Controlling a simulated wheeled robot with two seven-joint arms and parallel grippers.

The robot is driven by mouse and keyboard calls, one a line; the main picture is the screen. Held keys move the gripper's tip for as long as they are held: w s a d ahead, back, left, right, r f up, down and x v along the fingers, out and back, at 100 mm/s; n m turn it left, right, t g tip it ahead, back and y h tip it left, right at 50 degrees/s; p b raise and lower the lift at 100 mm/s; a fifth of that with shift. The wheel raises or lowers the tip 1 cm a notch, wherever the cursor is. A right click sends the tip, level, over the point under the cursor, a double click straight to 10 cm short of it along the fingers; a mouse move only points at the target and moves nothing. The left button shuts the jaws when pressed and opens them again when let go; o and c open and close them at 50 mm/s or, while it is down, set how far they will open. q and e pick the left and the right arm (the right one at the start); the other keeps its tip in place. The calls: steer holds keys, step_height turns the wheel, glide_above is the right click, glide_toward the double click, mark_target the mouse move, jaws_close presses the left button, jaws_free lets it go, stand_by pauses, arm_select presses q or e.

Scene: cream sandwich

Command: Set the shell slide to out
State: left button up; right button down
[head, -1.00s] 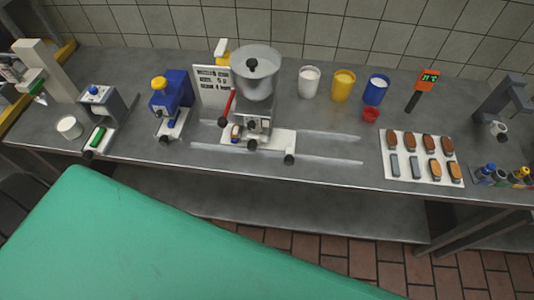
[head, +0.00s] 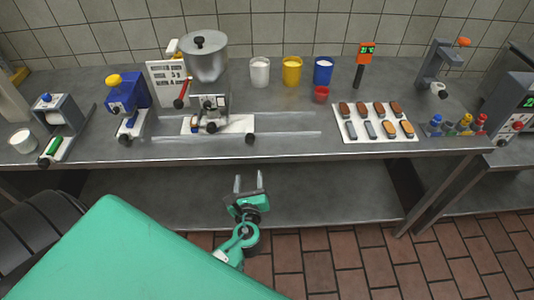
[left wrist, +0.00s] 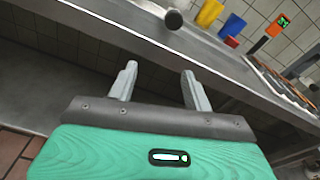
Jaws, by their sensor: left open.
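A white slide plate (head: 235,124) with a black knob (head: 250,139) at its front right lies between pale rails below the metal pot (head: 206,58). It looks like the shell slide, though no label on it is readable. Small brown and blue pieces lie at the plate's left end, partly hidden by the machine. My left gripper (head: 249,181) is open and empty, in front of the table edge and below the knob. In the left wrist view its two fingers (left wrist: 159,74) point up at the table edge, with a dark round knob (left wrist: 174,19) beyond them. My right gripper is not in view.
A blue machine (head: 126,94) and a grey stand with a green handle (head: 54,146) stand to the left. White, yellow (head: 292,71) and blue cups stand behind. A white tray (head: 374,122) with several brown and grey pieces lies right. The table's front edge runs above my gripper.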

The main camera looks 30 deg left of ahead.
mark_target(250, 142)
arm_select(q)
steer(key=shift+m+t+y, duration=0.3)
steer(key=shift+m+y, duration=0.1)
steer(key=w+a+r+p, duration=0.1)
steer(key=w+a, duration=0.1)
steer(key=w, duration=0.1)
steer(key=w+a+r, duration=0.1)
steer(key=w+a, duration=0.1)
steer(key=w, duration=0.2)
steer(key=w+a+r+p, duration=0.1)
steer(key=w, duration=0.2)
steer(key=shift+w+a+r+p, duration=0.35)
steer(key=shift+a+r, duration=0.05)
steer(key=shift+w+a+f, duration=0.1)
steer(key=shift+w+a, duration=0.25)
steer(key=shift+w, duration=0.2)
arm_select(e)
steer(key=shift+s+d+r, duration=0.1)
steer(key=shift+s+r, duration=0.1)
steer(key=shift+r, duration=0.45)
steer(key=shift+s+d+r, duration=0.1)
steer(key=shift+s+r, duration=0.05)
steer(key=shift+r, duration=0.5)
arm_select(q)
steer(key=shift+d, duration=0.1)
jaws_close()
